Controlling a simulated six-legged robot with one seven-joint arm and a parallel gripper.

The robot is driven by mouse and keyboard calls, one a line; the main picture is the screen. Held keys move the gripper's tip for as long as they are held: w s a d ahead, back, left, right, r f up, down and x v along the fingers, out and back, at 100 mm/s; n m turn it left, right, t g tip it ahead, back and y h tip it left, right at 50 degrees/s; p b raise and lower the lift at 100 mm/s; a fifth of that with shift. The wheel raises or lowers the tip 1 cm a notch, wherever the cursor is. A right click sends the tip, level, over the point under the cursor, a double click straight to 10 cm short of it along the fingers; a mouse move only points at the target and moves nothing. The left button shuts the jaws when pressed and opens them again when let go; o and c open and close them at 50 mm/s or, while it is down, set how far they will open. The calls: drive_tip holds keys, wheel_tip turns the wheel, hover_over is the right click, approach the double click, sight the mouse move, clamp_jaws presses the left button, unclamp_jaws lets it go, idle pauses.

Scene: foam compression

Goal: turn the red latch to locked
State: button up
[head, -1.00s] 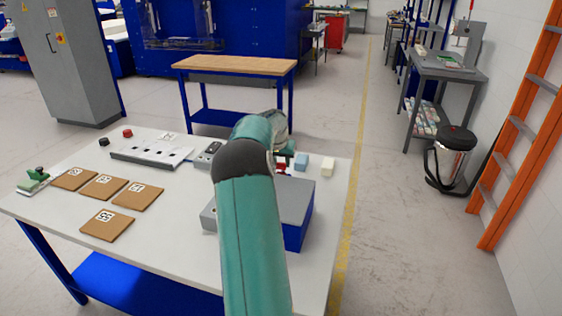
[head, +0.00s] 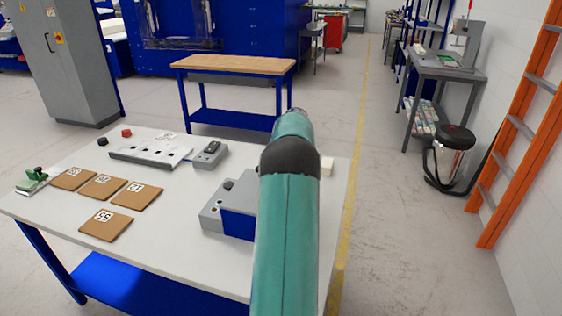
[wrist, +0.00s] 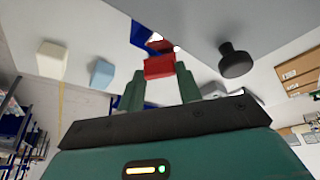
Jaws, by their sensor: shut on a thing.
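The red latch (wrist: 159,67) shows in the wrist view between the two green fingertips of my gripper (wrist: 160,74), which is shut on it. Behind it is a blue and grey surface with another dark red piece. The blue and grey box (head: 236,222) stands on the white table in the head view. My arm hides its right part, the latch and my gripper there. I cannot read the latch's exact angle.
A black knob (wrist: 235,60) stands on the box, right of the latch in the wrist view. A cream block (wrist: 51,60) and a light blue block (wrist: 101,73) lie to the left. Brown numbered tiles (head: 105,224) and a slotted board (head: 150,153) lie on the table.

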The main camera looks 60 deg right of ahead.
drive_tip(key=n+y, duration=0.1)
drive_tip(key=n, duration=0.2)
drive_tip(key=shift+s+d+n, duration=0.1)
drive_tip(key=shift+s+n, duration=0.05)
drive_tip(key=shift+n, duration=0.25)
drive_tip(key=n+y, duration=0.2)
drive_tip(key=n, duration=0.2)
drive_tip(key=shift+s, duration=0.1)
drive_tip(key=shift+t, duration=0.3)
drive_tip(key=o, duration=1)
drive_tip(key=shift+r, duration=0.1)
drive_tip(key=v, duration=1.3)
drive_tip(key=shift+s+d+r, duration=0.1)
drive_tip(key=shift+d+r, duration=0.05)
drive_tip(key=shift+r, duration=0.2)
